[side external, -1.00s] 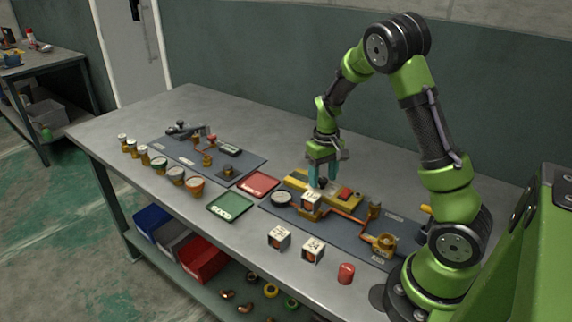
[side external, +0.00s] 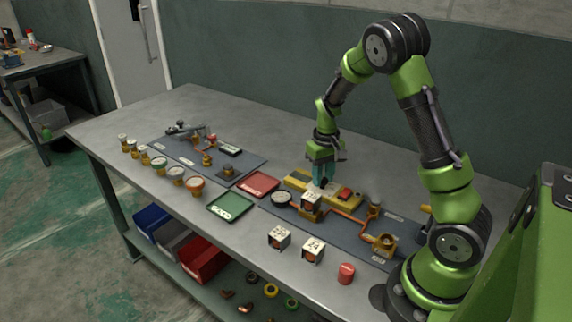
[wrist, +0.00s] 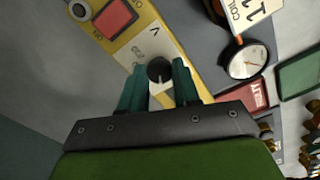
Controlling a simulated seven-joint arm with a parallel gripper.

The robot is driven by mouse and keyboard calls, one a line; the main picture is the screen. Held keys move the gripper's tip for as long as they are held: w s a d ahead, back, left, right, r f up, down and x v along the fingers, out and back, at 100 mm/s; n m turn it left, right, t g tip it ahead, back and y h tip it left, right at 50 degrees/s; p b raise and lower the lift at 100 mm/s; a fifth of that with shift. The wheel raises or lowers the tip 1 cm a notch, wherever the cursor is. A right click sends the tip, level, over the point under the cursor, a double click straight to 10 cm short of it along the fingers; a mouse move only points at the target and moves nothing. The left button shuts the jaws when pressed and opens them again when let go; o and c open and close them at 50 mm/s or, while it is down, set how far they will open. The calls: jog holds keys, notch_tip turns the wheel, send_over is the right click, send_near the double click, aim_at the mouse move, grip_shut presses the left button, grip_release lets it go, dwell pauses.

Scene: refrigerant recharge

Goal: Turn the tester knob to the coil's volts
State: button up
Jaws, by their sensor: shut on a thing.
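The yellow tester (side external: 298,181) lies on the dark mat under my gripper (side external: 322,182). In the wrist view, its black knob (wrist: 158,71) has a pale pointer mark and sits between my two teal fingers (wrist: 157,84). My gripper is shut on the knob, pointing down. A white-labelled coil (side external: 311,202) stands on the mat just in front of the tester. Its label in the wrist view (wrist: 252,14) reads "COIL" and is cut off by the frame edge.
A round gauge (side external: 282,199) sits left of the coil. Two more coil cubes (side external: 279,237) (side external: 313,250), one marked 24, and a red cylinder (side external: 346,273) stand at the front. Red (side external: 258,184) and green (side external: 231,207) trays lie to the left. Bare bench lies behind the tester.

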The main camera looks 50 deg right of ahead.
jog(key=m, duration=0.3)
jog(key=shift+m, duration=0.4)
jog(key=m, duration=0.3)
jog(key=shift+m, duration=0.3)
jog(key=m, duration=0.4)
jog(key=shift+m, duration=1.8)
jog(key=o, duration=1.1)
jog(key=shift+c, duration=0.2)
